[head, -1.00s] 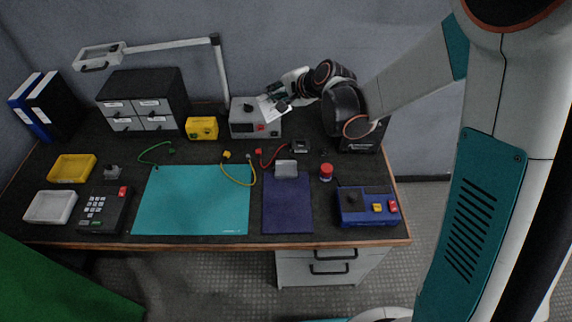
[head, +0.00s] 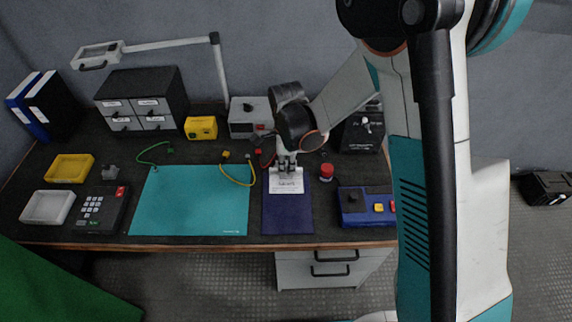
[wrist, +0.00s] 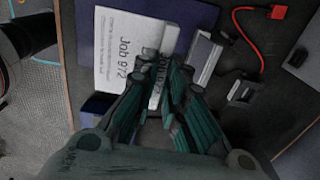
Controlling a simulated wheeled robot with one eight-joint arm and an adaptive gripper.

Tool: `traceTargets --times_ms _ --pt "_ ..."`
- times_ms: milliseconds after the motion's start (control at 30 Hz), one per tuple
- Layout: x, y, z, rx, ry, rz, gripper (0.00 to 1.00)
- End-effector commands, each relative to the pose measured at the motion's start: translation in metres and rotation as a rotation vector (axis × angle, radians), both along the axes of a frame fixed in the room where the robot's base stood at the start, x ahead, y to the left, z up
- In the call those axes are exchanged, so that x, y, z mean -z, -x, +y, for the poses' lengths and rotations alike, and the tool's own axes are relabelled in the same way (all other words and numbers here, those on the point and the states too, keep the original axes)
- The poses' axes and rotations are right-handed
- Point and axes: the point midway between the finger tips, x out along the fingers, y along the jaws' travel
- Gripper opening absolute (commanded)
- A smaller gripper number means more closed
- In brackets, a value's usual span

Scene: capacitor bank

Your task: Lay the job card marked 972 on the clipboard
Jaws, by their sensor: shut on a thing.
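The white job card (head: 286,182), marked "Job 972" in the wrist view (wrist: 115,45), is over the upper part of the dark blue clipboard (head: 288,216). The clipboard also shows behind the card in the wrist view (wrist: 190,12). My gripper (head: 287,168) points down at the card's back edge. In the wrist view, my gripper (wrist: 158,75) is shut on a white marked part of the card. The card looks roughly level with the clipboard; I cannot tell whether it touches. The clipboard's silver clip (wrist: 205,55) is beside my fingers, and the card partly covers the board.
A blue box with coloured buttons (head: 355,206) and a red round button (head: 327,171) are right of the clipboard. A teal mat (head: 195,200) lies to the left. A red cable (wrist: 250,45) runs near the clip. The clipboard's front part is bare.

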Motion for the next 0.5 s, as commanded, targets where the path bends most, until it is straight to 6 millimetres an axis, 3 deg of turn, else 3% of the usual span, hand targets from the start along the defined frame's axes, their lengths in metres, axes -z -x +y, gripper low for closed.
traceTargets --times_ms 500 --pt "0.046 -0.017 0.0 -0.001 -0.001 -0.002 0.0"
